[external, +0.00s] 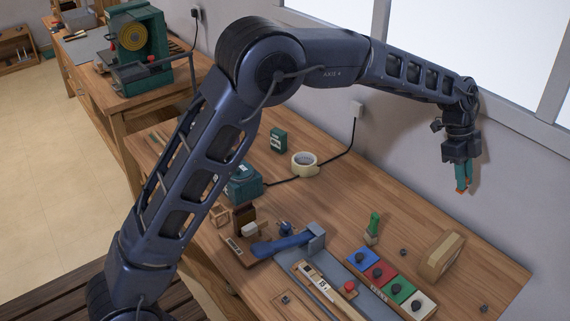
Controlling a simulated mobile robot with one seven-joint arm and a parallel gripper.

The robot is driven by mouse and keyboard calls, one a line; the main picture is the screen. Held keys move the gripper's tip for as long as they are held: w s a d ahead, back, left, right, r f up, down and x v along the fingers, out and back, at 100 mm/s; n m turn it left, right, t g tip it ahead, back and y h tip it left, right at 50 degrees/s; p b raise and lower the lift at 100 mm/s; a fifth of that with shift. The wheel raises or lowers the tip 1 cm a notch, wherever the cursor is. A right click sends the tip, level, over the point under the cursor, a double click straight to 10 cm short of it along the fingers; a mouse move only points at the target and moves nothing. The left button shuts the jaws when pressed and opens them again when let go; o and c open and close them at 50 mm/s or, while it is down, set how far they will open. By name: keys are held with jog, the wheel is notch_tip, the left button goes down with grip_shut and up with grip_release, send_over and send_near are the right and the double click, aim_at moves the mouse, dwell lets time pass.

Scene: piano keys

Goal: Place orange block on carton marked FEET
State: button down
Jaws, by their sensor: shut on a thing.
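My gripper (463,187) hangs at the upper right, high above the right end of the workbench near the wall. The fingers partly hide the block. A small dark green carton (279,140) with pale print stands upright at the back of the bench, far to the left of my gripper. The print is too small to read, so I cannot tell whether it says FEET.
The workbench (400,200) holds a tape roll (304,164), a teal device (243,184) with a black cord, a blue-handled tool (285,243), a row of coloured key blocks (390,281), a green upright piece (373,226) and a wooden block (441,256). Bare wood lies at the back right.

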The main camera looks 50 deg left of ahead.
jog(key=d, duration=0.2)
send_near(444, 245)
jog(key=x, duration=0.5)
jog(key=shift+s, duration=0.1)
jog(key=shift+f, duration=0.1)
jog(key=c, duration=1.3)
grip_release()
